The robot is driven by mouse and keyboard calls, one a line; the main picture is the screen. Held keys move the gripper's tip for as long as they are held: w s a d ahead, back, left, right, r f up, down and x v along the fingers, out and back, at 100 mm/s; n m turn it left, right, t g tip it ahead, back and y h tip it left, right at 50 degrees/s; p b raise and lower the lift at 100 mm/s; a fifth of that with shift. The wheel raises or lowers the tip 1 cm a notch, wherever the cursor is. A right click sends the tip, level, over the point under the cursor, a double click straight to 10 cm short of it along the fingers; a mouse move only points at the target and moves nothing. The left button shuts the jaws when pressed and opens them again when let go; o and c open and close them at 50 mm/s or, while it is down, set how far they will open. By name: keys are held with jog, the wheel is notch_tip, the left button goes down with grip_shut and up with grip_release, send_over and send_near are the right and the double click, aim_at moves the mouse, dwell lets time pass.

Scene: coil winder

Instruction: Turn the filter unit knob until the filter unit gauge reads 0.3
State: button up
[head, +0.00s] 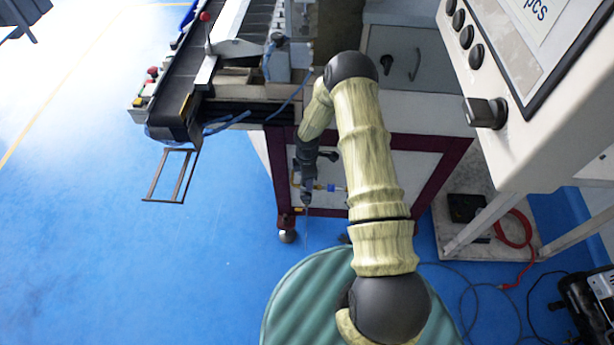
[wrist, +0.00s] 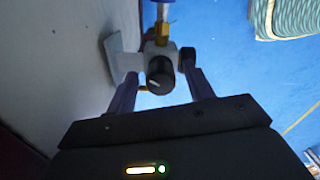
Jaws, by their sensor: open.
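In the wrist view the black filter unit knob (wrist: 160,72), with a pale line on its face, lies between the two fingers of my gripper (wrist: 161,78). The fingers are open, one on each side; I cannot tell whether either touches the knob. A grey bracket plate (wrist: 116,58) and a brass-coloured pipe fitting (wrist: 162,30) adjoin the unit. No gauge dial or reading can be made out. In the head view my gripper (head: 306,190) is small and dark, beside blue and yellow fittings (head: 328,187) within the machine's dark red frame.
A conveyor (head: 180,95) and wire rack (head: 170,175) stand to the left. A white control cabinet (head: 540,110) overhangs the right side. A green ribbed round object (head: 300,300) is near the front. Blue floor is clear at left.

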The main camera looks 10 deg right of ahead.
notch_tip(320, 180, up, 17)
jog(key=shift+r, duration=0.2)
dwell(0.5)
dwell(0.3)
